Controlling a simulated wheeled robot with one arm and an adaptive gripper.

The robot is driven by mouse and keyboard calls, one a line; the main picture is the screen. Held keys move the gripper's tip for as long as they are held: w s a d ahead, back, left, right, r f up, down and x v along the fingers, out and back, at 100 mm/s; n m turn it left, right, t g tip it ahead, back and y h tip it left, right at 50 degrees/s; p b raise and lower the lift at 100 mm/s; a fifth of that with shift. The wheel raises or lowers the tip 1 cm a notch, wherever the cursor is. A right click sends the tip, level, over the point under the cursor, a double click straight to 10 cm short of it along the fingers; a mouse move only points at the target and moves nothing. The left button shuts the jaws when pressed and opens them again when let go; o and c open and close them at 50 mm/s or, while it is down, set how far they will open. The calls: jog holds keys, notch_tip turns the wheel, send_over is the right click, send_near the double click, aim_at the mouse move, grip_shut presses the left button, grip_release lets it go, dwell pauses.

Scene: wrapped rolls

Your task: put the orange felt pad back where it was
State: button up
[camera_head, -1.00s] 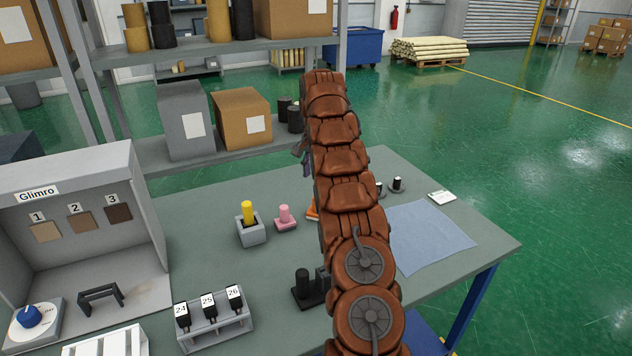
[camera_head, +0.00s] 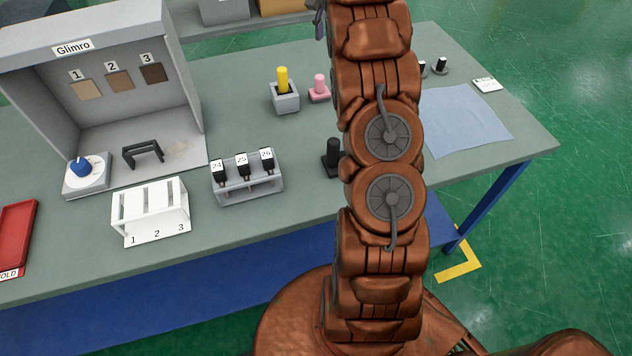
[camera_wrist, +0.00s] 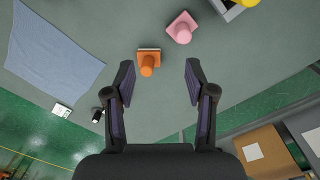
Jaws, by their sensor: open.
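The orange felt pad (camera_wrist: 148,64), a small block with a rounded knob, stands on the grey-green table in the wrist view. My gripper (camera_wrist: 158,66) is open, with its dark fingers spread. The pad shows between the fingertips, nearer the left one, with no visible contact; the height gap cannot be told. A similar pink pad (camera_wrist: 181,28) stands just beyond, and it also shows in the head view (camera_head: 319,88). In the head view my arm hides the orange pad and most of my gripper.
A grey holder with a yellow piece (camera_head: 284,92) stands beside the pink pad. A blue cloth (camera_head: 462,118) lies right of my arm, with small black pieces (camera_head: 440,65) behind it. A rack of numbered black items (camera_head: 246,185) and a white rack (camera_head: 150,212) stand in front.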

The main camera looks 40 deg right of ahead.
jog(key=s+a+r+n, duration=0.25)
jog(key=s+a, duration=0.55)
jog(key=a, duration=0.4)
jog(key=s+a+r+n, duration=0.1)
jog(key=s+a+n, duration=0.3)
jog(key=s+a, duration=0.55)
jog(key=s+a+f+n, duration=0.2)
jog(key=s+a, duration=0.2)
jog(key=s, duration=0.3)
jog(key=s+a+f+n+g, duration=0.1)
jog(key=s+a+f+n, duration=0.1)
jog(key=s, duration=0.4)
jog(key=s+a+f+n, duration=0.2)
jog(key=s+a+f, duration=0.2)
jog(key=s+a, duration=0.2)
jog(key=shift+s+a, duration=0.15)
jog(key=shift+s, duration=0.7)
